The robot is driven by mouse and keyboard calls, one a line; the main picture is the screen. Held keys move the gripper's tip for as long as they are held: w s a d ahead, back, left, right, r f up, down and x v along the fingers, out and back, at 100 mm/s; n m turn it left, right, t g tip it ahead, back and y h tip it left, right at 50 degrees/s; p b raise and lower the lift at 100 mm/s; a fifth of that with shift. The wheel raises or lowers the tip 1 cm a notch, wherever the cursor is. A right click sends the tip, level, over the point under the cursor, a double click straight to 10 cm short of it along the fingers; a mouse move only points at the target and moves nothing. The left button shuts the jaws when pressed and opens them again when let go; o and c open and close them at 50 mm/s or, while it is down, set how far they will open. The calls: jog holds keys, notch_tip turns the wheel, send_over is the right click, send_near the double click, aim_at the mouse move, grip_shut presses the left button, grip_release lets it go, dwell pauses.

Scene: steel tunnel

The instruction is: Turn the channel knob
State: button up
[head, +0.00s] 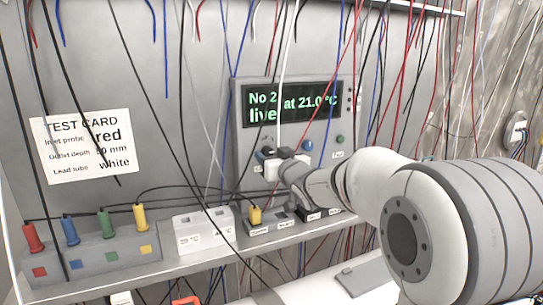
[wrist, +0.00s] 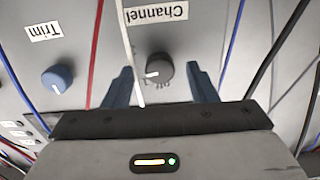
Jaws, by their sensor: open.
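The channel knob (wrist: 160,68) is a dark grey round knob with a white pointer mark. It sits on the grey panel by the label "Channel", which appears upside down in the wrist view. My gripper (wrist: 161,72) is open, with one blue-grey finger on each side of the knob. Visible gaps separate the fingers from it. A white lead (wrist: 127,40) runs down between the left finger and the knob, close to the knob's left edge. In the head view my gripper (head: 281,157) is at the instrument's lower front and mostly covers the knob there.
The display (head: 292,104) reads "No 2 live at 21.0 °C", partly crossed by leads. The blue Trim knob (wrist: 57,78) is left in the wrist view. Many hanging leads cross the panel. A test card (head: 83,145), coloured probes (head: 106,223) and a white block (head: 204,230) are at left.

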jog(key=shift+c, duration=0.3)
jog(key=c, duration=0.9)
jog(key=shift+m, duration=0.3)
jog(key=m+p, duration=0.1)
jog(key=m, duration=0.2)
jog(key=shift+m, duration=0.3)
jog(key=shift+m+p, duration=0.4)
jog(key=shift+m, duration=1.5)
